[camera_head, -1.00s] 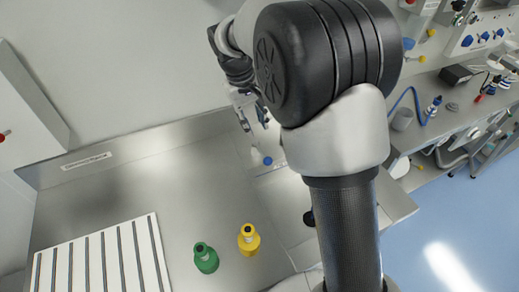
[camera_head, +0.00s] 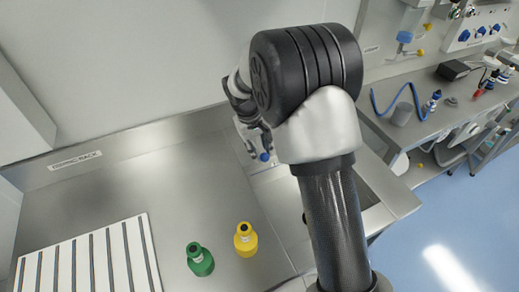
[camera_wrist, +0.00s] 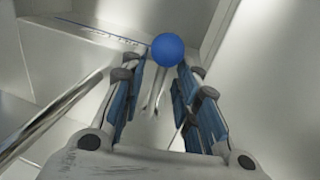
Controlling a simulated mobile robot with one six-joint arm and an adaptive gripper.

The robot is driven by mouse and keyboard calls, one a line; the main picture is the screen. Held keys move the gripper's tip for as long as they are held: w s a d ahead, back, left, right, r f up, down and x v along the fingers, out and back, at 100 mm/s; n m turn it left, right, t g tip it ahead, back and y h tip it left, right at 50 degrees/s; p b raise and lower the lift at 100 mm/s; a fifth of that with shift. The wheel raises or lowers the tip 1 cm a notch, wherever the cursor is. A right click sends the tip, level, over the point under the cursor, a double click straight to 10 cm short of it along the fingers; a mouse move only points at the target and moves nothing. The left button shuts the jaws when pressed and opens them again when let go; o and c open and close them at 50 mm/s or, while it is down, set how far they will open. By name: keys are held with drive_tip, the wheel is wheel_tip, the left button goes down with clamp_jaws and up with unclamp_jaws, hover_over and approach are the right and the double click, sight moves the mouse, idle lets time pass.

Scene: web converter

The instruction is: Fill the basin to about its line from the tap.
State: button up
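The tap's round blue knob (camera_wrist: 168,49) shows in the wrist view at the fingertips of my gripper (camera_wrist: 163,72). The fingers stand apart on either side of it; I cannot tell whether they touch it. In the head view the knob (camera_head: 264,157) is small, just below my gripper (camera_head: 256,143), which my arm partly hides. A bare metal pipe (camera_wrist: 62,112), apparently the tap's spout, runs at the left in the wrist view. The steel basin (camera_head: 375,185) is largely hidden behind my arm. A blue line with marks (camera_wrist: 95,31) runs along a wall. I cannot make out any water.
A green bottle (camera_head: 200,262) and a yellow bottle (camera_head: 245,241) stand on the steel counter (camera_head: 150,185), left of the basin. A white slotted rack (camera_head: 90,262) lies at the front left. A grey cup (camera_head: 401,114) and blue hose stand on the right bench.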

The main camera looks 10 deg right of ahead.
clamp_jaws()
idle(0.3)
